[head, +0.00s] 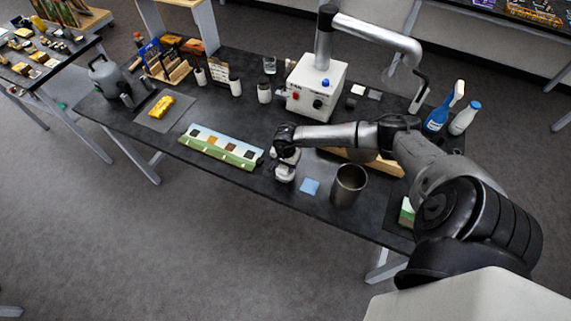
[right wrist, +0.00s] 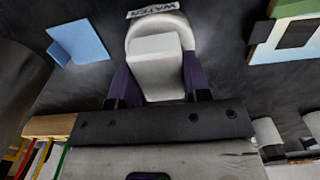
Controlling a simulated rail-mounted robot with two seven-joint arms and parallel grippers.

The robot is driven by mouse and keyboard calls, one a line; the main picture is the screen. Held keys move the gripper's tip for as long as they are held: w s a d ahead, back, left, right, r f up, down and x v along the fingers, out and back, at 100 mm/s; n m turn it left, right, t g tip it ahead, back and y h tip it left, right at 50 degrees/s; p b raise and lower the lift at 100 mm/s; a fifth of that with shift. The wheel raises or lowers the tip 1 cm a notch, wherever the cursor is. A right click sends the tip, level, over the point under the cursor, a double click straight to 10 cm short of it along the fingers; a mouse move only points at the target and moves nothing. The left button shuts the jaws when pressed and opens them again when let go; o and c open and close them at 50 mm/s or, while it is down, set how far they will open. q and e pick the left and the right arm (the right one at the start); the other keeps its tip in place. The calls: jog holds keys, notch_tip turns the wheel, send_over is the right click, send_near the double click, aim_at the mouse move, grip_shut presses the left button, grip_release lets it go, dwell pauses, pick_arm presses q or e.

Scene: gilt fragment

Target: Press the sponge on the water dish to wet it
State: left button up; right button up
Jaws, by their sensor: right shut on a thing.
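My right gripper (head: 284,163) is over the front middle of the dark table. In the right wrist view, its two dark fingers (right wrist: 155,82) are shut on a pale grey block, the sponge (right wrist: 157,62). The pale round water dish (right wrist: 138,27) lies behind and under the sponge, beside a label (right wrist: 152,10) reading WATER. I cannot tell for certain whether sponge and dish touch. In the head view the gripper hides most of the dish. My left gripper is not in view.
A light blue square (head: 310,186) and a metal cup (head: 348,184) stand just right of the gripper. A long strip with coloured squares (head: 221,148) lies to the left. A white box machine (head: 316,88) stands behind. A yellow piece (head: 162,106) lies on a grey mat (head: 152,121).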

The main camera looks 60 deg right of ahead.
jog(key=shift+f, duration=0.1)
dwell(0.8)
dwell(0.4)
jog(key=shift+r+p, duration=0.7)
jog(key=shift+r, duration=0.75)
jog(key=shift+r+p, duration=0.75)
jog(key=shift+r, duration=0.5)
jog(key=shift+r+p, duration=0.45)
jog(key=shift+r, duration=0.4)
